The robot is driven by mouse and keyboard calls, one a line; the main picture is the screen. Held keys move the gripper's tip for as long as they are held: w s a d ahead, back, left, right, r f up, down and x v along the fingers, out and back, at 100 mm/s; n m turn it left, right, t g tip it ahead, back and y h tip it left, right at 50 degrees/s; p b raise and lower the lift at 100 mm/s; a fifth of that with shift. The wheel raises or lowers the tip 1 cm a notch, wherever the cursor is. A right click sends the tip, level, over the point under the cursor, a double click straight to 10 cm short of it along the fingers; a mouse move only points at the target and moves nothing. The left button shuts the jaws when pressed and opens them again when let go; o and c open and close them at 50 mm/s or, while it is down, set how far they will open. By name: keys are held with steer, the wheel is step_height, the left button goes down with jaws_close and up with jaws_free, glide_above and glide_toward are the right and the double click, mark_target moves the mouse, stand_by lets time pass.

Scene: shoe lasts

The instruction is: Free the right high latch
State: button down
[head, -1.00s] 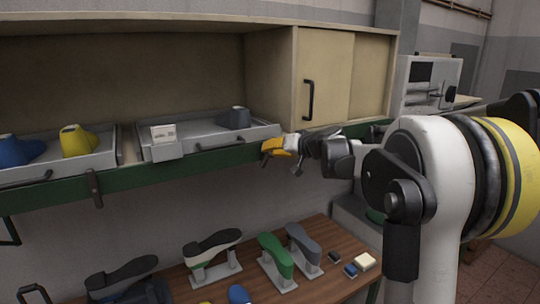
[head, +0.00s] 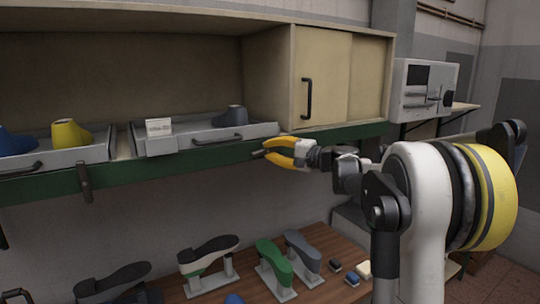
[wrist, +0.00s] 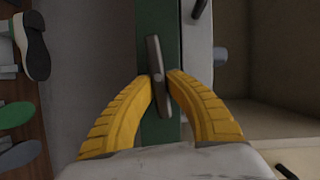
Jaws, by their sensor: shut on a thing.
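The right high latch (wrist: 155,60) is a dark flat bar on the green shelf edge (wrist: 158,20). In the wrist view it lies nearly along that edge, slightly tilted. In the head view only its dark end (head: 258,154) shows past the fingertips. My gripper (head: 270,151) has yellow fingers and is shut on the latch. In the wrist view the fingertips (wrist: 160,80) are on either side of the bar. The right tray (head: 205,134), grey with a white label, sits on the shelf just above and left of the gripper.
Another latch (head: 85,182) hangs upright across the green edge, below the left tray (head: 60,156). A cabinet door handle (head: 307,98) is above right of the gripper. Shoe forms, including a green one (head: 273,262), stand on the wooden bench (head: 325,268) below.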

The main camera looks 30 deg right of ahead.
steer(key=shift+f+m+t+y+b, duration=0.1)
steer(key=shift+m+t+y+b, duration=0.25)
steer(key=shift+m, duration=0.25)
steer(key=c, duration=1.4)
jaws_free()
steer(key=shift+o, duration=0.2)
steer(key=v, duration=1.2)
steer(key=shift+a, duration=0.15)
